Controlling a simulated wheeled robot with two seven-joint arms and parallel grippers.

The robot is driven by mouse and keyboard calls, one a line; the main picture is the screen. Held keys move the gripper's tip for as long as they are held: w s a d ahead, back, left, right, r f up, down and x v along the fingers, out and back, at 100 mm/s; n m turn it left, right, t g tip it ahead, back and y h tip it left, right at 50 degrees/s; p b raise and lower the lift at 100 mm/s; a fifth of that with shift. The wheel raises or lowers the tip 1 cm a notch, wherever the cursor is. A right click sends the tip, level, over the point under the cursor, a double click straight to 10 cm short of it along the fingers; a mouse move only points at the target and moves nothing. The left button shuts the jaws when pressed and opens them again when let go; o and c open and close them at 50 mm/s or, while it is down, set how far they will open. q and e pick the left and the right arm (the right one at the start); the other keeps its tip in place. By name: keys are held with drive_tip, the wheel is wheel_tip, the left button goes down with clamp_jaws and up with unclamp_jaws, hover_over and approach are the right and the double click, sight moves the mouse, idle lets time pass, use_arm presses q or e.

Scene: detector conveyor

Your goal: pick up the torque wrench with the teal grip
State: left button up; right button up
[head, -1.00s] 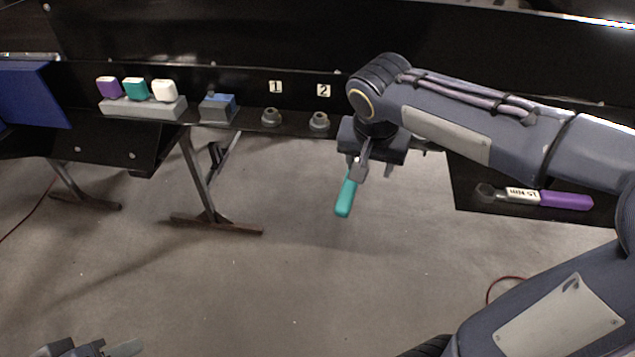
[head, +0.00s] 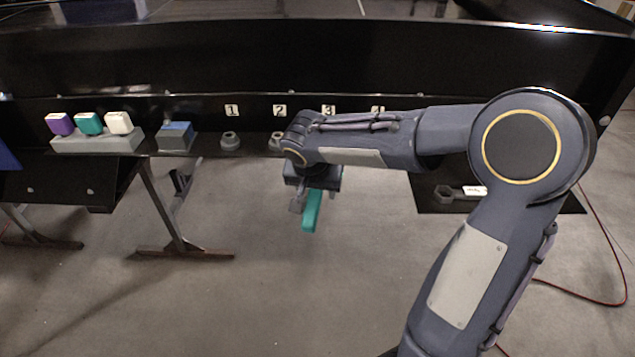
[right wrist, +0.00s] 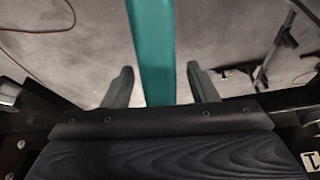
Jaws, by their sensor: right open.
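The torque wrench's teal grip (head: 312,211) sticks out downward in the head view, just below my right gripper (head: 310,196). Its upper part and head are hidden behind the gripper and wrist. In the right wrist view the teal grip (right wrist: 153,45) runs as a straight bar between the two grey fingers of my right gripper (right wrist: 160,70). The fingers stand apart, with a gap on each side of the bar. What supports the wrench is hidden. My left gripper is not in view.
A second wrench with a white label (head: 474,190) lies on a dark surface at right, partly hidden by my arm. A grey rack (head: 97,143) holds purple, teal and white blocks. A blue-topped box (head: 175,136) and a round grey fitting (head: 230,141) stand along the black shelf.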

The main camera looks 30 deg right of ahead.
drive_tip(key=shift+c, duration=0.3)
clamp_jaws()
drive_tip(key=shift+r, duration=0.1)
